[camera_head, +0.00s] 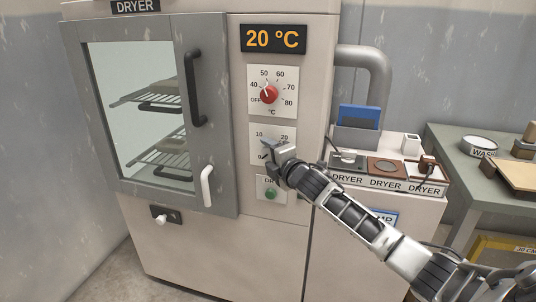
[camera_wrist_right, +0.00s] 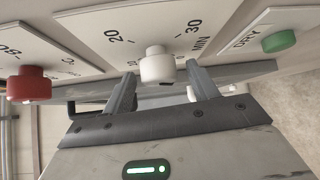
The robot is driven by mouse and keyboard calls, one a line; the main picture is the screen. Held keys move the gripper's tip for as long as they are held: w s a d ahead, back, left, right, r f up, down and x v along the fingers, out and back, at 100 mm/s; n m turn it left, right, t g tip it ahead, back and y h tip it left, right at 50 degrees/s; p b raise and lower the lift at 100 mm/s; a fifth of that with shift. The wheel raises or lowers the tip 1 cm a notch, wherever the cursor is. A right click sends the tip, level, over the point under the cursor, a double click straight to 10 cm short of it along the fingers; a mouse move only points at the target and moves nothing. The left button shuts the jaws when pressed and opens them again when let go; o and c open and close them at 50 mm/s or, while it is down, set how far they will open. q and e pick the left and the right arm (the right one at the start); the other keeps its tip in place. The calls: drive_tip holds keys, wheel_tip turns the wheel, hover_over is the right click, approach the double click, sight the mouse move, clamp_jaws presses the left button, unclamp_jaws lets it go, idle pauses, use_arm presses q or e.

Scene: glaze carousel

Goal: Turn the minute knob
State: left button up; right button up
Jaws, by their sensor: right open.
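The minute knob (camera_wrist_right: 157,64) is white and round. It stands on a white dial plate marked 20, 30 and MIN in the right wrist view. In the head view that dial plate (camera_head: 257,131) is on the dryer's front, and my right gripper hides most of the knob. My right gripper (camera_head: 269,151) is open in front of the plate. In the right wrist view its two fingers (camera_wrist_right: 161,74) are on either side of the knob, with visible gaps. Whether the fingertips reach past the knob's face is unclear. My left gripper is not in view.
The red temperature knob (camera_head: 269,94) is above the minute dial, under a display (camera_head: 273,39) reading 20 °C. A green button (camera_head: 271,194) sits below. The dryer door (camera_head: 217,120) is shut at left. A counter with DRYER-labelled pads (camera_head: 386,184) is at right.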

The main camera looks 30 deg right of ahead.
drive_tip(key=shift+w, duration=0.55)
